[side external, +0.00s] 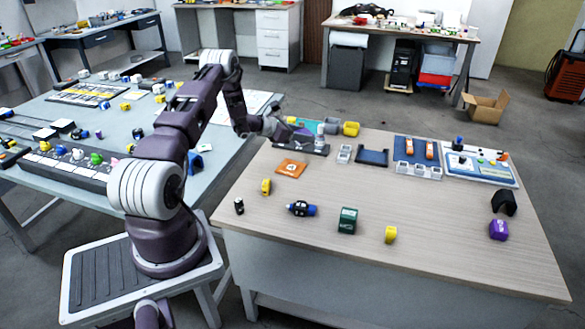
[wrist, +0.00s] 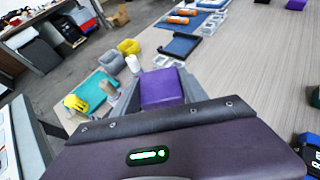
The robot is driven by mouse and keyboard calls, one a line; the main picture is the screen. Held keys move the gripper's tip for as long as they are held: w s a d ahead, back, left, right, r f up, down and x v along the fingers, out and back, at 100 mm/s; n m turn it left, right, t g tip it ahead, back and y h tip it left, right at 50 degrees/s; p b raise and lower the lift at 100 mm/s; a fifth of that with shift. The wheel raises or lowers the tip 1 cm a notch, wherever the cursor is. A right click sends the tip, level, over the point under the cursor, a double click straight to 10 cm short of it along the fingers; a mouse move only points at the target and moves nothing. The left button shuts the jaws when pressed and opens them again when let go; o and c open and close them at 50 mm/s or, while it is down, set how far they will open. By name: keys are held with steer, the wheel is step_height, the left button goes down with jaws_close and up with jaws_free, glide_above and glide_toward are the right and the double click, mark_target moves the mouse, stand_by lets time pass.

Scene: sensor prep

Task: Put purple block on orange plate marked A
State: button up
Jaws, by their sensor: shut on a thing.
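My gripper (wrist: 160,92) is shut on a purple block (wrist: 162,87), which sits between its grey fingers in the wrist view. I cannot make out the plate in the wrist view. A second purple block (side external: 499,230) sits at the table's far right.
White holders (side external: 344,154) and a dark blue tray (side external: 372,157) stand to the right. A yellow piece (side external: 266,187) is in front of the plate. The table's middle is clear.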

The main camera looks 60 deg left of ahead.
mark_target(301, 164)
step_height(301, 164, down, 10)
steer(key=shift+s+a, duration=0.15)
steer(key=o, duration=1.3)
steer(key=shift+f, duration=0.1)
steer(key=shift+o, duration=0.2)
